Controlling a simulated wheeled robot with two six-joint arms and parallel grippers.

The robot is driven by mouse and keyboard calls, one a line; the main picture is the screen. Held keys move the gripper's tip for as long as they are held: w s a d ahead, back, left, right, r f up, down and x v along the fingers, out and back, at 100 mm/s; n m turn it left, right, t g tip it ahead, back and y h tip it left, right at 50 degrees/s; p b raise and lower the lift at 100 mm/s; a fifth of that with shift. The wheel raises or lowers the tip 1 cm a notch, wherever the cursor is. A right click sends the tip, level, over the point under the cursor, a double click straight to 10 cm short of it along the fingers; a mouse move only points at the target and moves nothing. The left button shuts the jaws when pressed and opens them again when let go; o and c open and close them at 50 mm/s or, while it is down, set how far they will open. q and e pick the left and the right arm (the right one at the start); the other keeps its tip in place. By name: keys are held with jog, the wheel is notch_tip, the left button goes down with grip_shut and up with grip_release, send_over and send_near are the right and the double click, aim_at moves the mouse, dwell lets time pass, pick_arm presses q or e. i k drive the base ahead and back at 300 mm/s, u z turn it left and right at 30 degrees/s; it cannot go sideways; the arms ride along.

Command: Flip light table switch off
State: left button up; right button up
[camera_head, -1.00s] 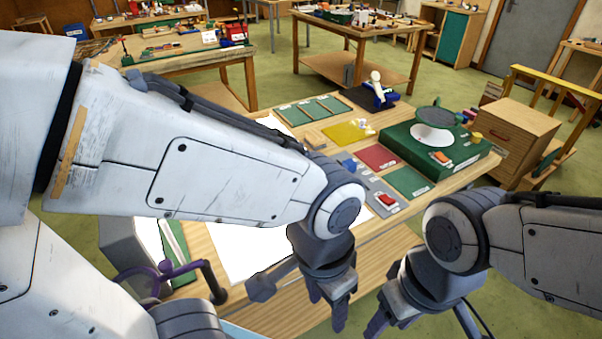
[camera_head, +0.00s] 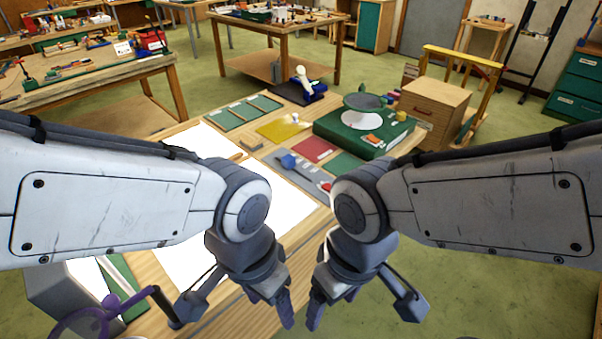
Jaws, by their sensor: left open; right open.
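The light table (camera_head: 285,205) is a bright white, glowing surface on the wooden bench, partly hidden by my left arm. A grey strip (camera_head: 290,172) beside it carries a blue knob (camera_head: 288,161) and a red switch (camera_head: 326,187), partly hidden by my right arm. Whether the switch is up or down cannot be told. My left gripper (camera_head: 270,300) is open and empty, pointing down over the bench's near edge. My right gripper (camera_head: 333,302) is open and empty close beside it. Both are on the near side of the switch, apart from it.
A green machine (camera_head: 345,138) with a round top and its own orange switch (camera_head: 372,140) stands behind the grey strip. Yellow (camera_head: 280,129) and red (camera_head: 314,149) sheets lie near it. A purple-handled object (camera_head: 85,322) is at lower left. Open floor lies right of the bench.

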aim_at(326, 186)
jog(key=z, duration=0.5)
jog(key=k, duration=0.6)
jog(key=z, duration=0.85)
jog(key=i, duration=0.9)
jog(key=u, duration=0.55)
jog(key=i, duration=0.6)
jog(key=u, duration=0.8)
jog(key=i, duration=0.3)
jog(key=u, duration=0.3)
